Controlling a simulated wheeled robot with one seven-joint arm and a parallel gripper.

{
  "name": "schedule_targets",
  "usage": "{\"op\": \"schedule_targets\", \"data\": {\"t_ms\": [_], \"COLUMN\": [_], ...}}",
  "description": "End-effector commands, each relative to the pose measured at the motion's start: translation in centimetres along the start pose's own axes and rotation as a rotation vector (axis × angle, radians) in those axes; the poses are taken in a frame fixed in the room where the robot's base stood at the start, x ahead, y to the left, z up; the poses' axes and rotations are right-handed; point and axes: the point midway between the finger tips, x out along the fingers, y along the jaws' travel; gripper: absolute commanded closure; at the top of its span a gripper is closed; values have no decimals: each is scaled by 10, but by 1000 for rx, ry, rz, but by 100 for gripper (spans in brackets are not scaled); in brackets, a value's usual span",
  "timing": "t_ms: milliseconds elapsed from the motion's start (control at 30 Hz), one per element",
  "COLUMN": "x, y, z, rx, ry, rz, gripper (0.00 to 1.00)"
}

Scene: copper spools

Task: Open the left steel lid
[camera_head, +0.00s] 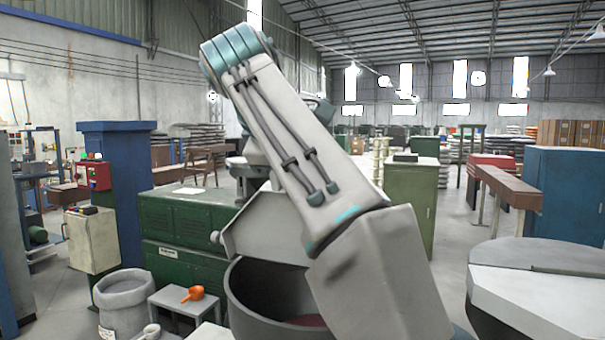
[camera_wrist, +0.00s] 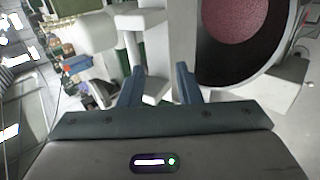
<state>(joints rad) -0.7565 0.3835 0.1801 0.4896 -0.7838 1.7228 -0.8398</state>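The left steel lid (camera_head: 275,232) is a pale grey plate in the head view, raised and tilted above a dark round drum (camera_head: 247,300). My arm covers its right part. The drum's open mouth shows reddish contents, also visible in the wrist view at upper right, inside the drum's dark wall (camera_wrist: 228,78). My gripper (camera_wrist: 161,72) has its two blue-grey fingers apart in the wrist view. A pale grey bar-like part (camera_wrist: 157,88) shows between and beyond them; whether they touch it cannot be told. The head view does not show the fingers, hidden behind my arm.
A second round vessel with flat steel lid pieces (camera_head: 545,290) stands at right. Green cabinets (camera_head: 185,225) stand behind the drum. A small table (camera_head: 180,300) with an orange scoop (camera_head: 193,294) and a grey sack (camera_head: 122,300) are at left. Floor is clear at centre right.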

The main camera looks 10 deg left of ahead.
Motion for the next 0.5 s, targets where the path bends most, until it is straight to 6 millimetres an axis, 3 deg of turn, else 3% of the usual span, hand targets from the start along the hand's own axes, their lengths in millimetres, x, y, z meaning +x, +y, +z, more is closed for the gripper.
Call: {"op": "schedule_targets", "data": {"t_ms": [200,500], "x": [-24,-30], "y": [-22,-27], "z": [0,0], "rx": [-1,1], "ry": [1,-1], "rz": [0,0], "gripper": [69,69]}}
